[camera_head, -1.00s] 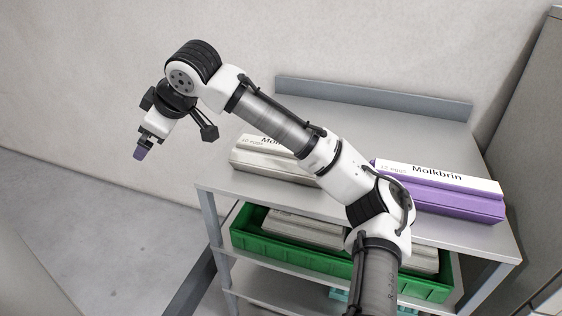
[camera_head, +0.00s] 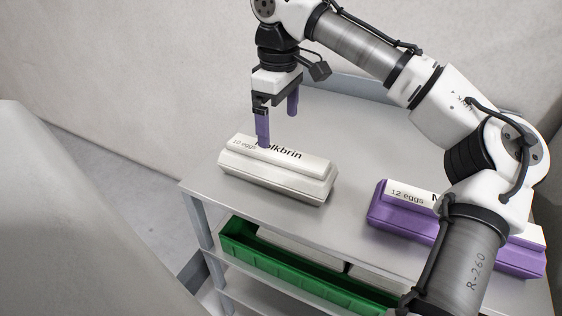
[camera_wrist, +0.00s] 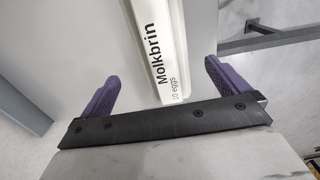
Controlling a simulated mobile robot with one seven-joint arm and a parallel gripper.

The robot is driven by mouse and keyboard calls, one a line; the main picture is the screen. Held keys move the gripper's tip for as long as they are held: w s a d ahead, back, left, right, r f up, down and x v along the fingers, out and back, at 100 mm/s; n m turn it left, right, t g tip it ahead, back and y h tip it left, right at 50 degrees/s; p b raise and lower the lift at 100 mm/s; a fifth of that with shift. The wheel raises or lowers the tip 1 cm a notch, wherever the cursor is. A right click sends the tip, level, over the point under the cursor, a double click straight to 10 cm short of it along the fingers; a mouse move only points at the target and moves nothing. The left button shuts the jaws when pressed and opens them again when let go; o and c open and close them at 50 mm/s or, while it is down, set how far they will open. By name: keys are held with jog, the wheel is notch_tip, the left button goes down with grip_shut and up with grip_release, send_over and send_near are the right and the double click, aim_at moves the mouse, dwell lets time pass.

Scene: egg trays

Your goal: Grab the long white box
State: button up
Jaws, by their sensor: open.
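The long white box (camera_head: 277,172) is a white egg carton marked "Molkbrin" and "10 eggs". It lies on the left part of the grey table top. My gripper (camera_head: 278,127) is open and points down above the box's far left part. One finger overlaps the label in the head view, and the gap in height is hard to tell. In the wrist view the box (camera_wrist: 160,45) runs up the picture between the two purple fingers of my gripper (camera_wrist: 158,85), touching neither visibly.
A purple egg carton (camera_head: 400,218) marked "12 eggs" lies to the right on the same table (camera_head: 350,245), partly hidden by my arm. A green crate (camera_head: 300,277) with cartons stands on the shelf below. A wall is behind the table.

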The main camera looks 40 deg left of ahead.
aim_at(276, 151)
jog(key=f, duration=0.5)
jog(key=f+p, duration=0.1)
jog(key=f, duration=0.4)
jog(key=shift+s+a+f, duration=0.1)
jog(key=shift+a+f, duration=0.1)
jog(key=shift+f, duration=0.2)
jog(key=c, duration=1.2)
